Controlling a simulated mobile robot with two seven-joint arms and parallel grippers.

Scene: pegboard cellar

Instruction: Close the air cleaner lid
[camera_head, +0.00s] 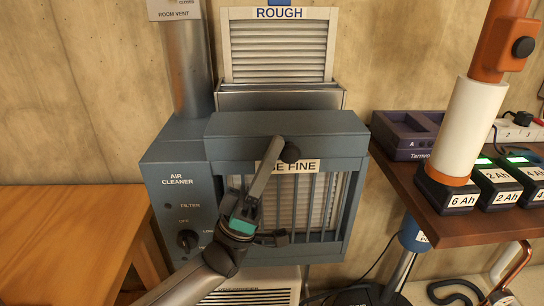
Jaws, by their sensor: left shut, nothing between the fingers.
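The air cleaner (179,171) is a blue-grey cabinet against the wall. Its lid seems to be the barred front cover (351,200) under a projecting hood (287,125), with a pleated filter behind the bars; I cannot tell how far it stands open. My left gripper (270,165) reaches up from the lower left in front of the bars. It is shut and empty, and hides part of the cover and of its "USE FINE" label (300,166). My right gripper is not in view.
A filter marked "ROUGH" (280,48) stands upright above the cabinet. A vent pipe (186,65) rises at its left. A wooden table (65,240) is at the left. A shelf (455,228) at the right carries several batteries (497,187) and a purple case (402,137).

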